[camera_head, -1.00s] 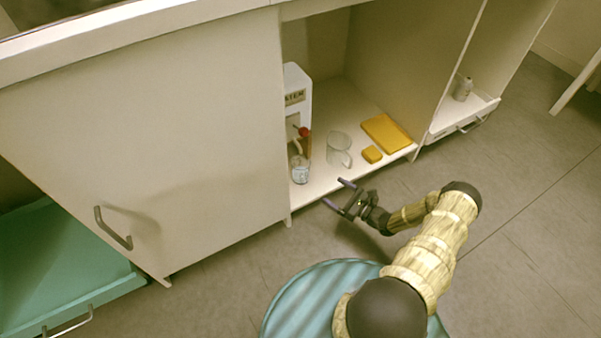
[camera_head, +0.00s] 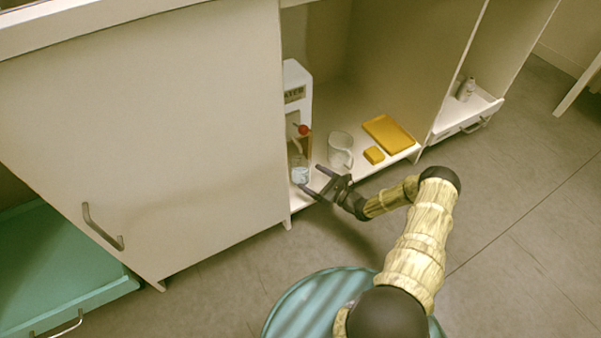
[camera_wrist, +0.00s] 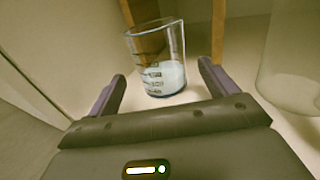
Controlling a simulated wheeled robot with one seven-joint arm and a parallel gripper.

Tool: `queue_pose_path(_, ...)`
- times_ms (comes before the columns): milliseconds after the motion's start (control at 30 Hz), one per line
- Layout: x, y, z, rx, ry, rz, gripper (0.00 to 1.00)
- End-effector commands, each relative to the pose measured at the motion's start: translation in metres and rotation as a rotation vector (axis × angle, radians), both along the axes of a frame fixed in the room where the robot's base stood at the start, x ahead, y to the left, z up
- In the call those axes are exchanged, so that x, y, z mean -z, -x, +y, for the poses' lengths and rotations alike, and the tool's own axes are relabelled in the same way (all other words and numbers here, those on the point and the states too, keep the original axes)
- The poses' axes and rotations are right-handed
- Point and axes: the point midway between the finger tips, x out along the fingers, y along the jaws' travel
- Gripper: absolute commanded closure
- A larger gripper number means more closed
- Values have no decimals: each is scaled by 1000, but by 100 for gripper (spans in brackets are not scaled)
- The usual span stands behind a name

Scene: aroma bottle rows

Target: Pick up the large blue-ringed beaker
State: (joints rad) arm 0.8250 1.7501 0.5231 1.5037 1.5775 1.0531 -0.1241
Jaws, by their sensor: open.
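The beaker (camera_head: 299,170) is clear glass with dark graduation marks and a bluish base. It stands upright on the cabinet shelf in front of the water dispenser. In the wrist view the beaker (camera_wrist: 158,62) stands just beyond and between my fingertips, with whitish contents or a pale lower part showing. My gripper (camera_head: 313,179) is open and empty at the shelf's front edge, close to the beaker's right front side. In the wrist view my gripper (camera_wrist: 162,85) has its fingers spread to either side of the beaker's line. I cannot tell whether a finger touches it.
The white water dispenser (camera_head: 297,90) with a red knob stands behind the beaker. A glass mug (camera_head: 340,150) stands to the right, near my right finger's side. A yellow sponge (camera_head: 374,155) and yellow tray (camera_head: 388,133) lie farther right.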

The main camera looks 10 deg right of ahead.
Motion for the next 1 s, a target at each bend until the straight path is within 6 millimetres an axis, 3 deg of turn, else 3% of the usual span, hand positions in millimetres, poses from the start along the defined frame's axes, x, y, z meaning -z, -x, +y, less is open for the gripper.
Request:
queue_pose_path(400, 2, -41, 35, -1, 2, -1, 15)
queue_pose_path(933, 0, -42, 36, -1, 0, 0, 15)
queue_pose_path(1000, 0, -42, 36, -1, 0, 0, 25)
